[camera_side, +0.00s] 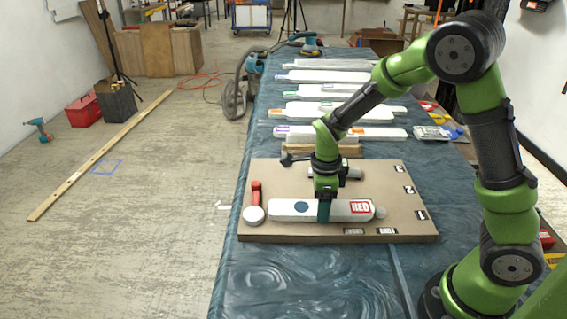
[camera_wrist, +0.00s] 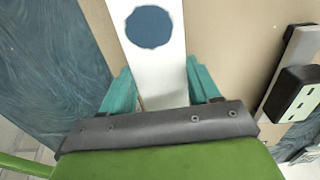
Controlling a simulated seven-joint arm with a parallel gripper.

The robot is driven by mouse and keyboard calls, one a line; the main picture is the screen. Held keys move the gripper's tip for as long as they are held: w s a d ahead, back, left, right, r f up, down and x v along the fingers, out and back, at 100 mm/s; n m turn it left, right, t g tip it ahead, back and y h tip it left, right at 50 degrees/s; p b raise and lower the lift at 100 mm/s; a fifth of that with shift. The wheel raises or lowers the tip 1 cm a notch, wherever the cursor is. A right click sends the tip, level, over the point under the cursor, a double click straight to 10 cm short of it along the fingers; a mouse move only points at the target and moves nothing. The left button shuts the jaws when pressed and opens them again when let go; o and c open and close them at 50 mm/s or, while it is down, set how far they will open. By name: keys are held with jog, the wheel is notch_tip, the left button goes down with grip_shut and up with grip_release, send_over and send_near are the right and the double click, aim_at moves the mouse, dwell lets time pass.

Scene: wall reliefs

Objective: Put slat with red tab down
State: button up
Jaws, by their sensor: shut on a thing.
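The slat with the red tab (camera_side: 287,207) is a white board with a dark blue disc near its left end and a tab lettered RED (camera_side: 360,206) near its right end. It lies lengthwise over the front part of the brown board (camera_side: 400,228); I cannot tell whether it touches the board. My gripper (camera_side: 324,212) points down and is shut on the slat near its middle. In the wrist view the slat (camera_wrist: 160,75) runs between the teal fingers (camera_wrist: 152,92), with the blue disc (camera_wrist: 149,27) ahead of them.
Several white slats (camera_side: 330,112) lie in rows farther back on the blue-covered table (camera_side: 300,275). The table's front is clear.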

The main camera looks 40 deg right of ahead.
jog(key=shift+f, duration=0.15)
jog(key=o, duration=1.2)
jog(key=shift+f, duration=0.1)
jog(key=shift+c, duration=0.2)
notch_tip(320, 180, up, 12)
jog(key=s+a+r+n+t+y, duration=0.1)
jog(key=s+r+n+t, duration=0.2)
jog(key=s+n, duration=0.3)
jog(key=s+a+r+n+t+y, duration=0.1)
jog(key=s+r+n+t, duration=0.3)
jog(key=n, duration=1.3)
jog(key=s+a+r, duration=0.1)
jog(key=s+r, duration=0.1)
jog(key=s, duration=0.1)
jog(key=shift+a, duration=0.15)
jog(key=shift+s, duration=0.1)
